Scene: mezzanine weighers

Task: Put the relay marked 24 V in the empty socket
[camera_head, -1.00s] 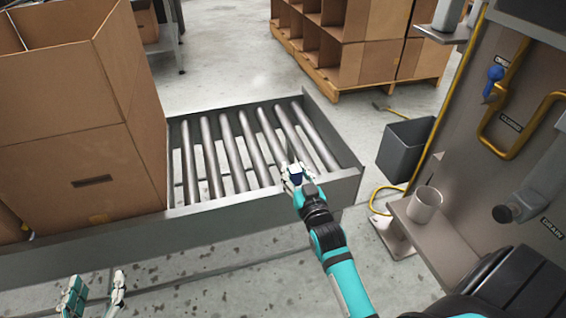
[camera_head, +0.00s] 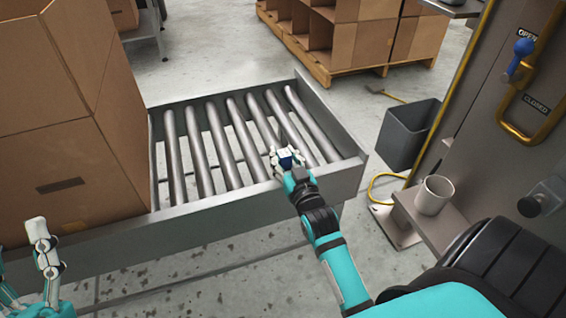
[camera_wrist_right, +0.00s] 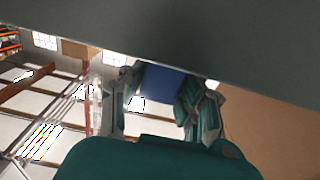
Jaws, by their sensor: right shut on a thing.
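My right gripper (camera_head: 286,163) is shut on a small dark blue block (camera_head: 288,157), above the near rail of the roller conveyor. The right wrist view shows the blue block (camera_wrist_right: 168,84) between the two fingers (camera_wrist_right: 152,98), with its upper part hidden behind a grey surface. No 24 V marking can be read on the block. My left gripper (camera_head: 22,262) is at the lower left, partly cut off by the picture edge; its fingers stand apart with nothing seen between them. No socket can be made out.
Large cardboard boxes (camera_head: 75,110) stand at the left on the roller conveyor (camera_head: 205,150). A grey bin (camera_head: 405,135) stands on the floor. A white cup (camera_head: 434,196) sits on a shelf beside a panel (camera_head: 480,120) with a yellow handle and a blue-knobbed lever.

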